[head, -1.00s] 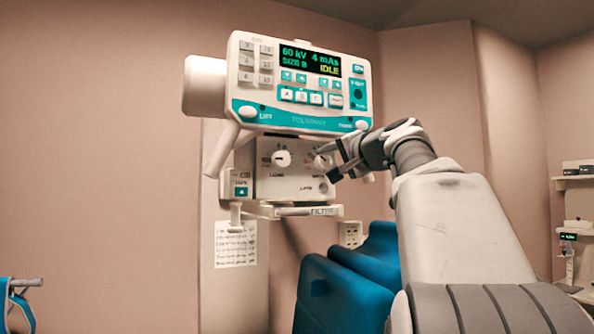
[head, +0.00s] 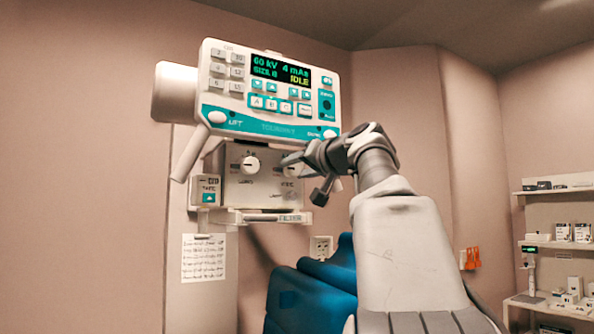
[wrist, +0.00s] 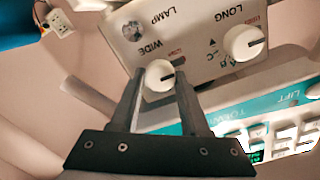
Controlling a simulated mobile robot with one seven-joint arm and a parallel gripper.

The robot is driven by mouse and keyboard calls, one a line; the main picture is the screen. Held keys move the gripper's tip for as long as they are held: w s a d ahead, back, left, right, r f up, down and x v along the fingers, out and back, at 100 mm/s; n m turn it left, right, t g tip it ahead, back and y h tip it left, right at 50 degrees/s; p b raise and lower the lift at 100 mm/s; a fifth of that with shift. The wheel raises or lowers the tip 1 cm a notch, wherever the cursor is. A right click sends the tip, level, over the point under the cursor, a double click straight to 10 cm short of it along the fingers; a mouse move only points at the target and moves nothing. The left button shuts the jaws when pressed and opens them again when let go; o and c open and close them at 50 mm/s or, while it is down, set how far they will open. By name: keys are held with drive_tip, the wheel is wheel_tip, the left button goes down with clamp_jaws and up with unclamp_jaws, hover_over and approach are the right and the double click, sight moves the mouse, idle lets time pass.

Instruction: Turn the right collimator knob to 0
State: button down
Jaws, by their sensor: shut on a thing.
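The right collimator knob is a small round white knob with a dark pointer line, beside the word WIDE in the wrist view (wrist: 158,76). In the head view it is mostly hidden behind my gripper (head: 304,163). My gripper (wrist: 160,78) has its two dark fingers on either side of this knob and is shut on it. The left collimator knob (head: 250,163), marked LONG, is free; it also shows in the wrist view (wrist: 244,42). Both knobs are on the pale collimator face (head: 235,190). The right knob's scale is too blurred to read.
The control panel (head: 270,95) with an IDLE display sits right above the collimator. A filter tray (head: 262,217) is just below. A blue padded chair (head: 312,290) stands below right. Shelves (head: 560,188) are far right.

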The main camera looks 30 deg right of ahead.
idle(0.4)
drive_tip(key=shift+c, duration=1.9)
unclamp_jaws()
drive_tip(key=s+a+b, duration=0.1)
drive_tip(key=s+b, duration=0.3)
drive_tip(key=s, duration=1.3)
drive_tip(key=shift+s, duration=0.2)
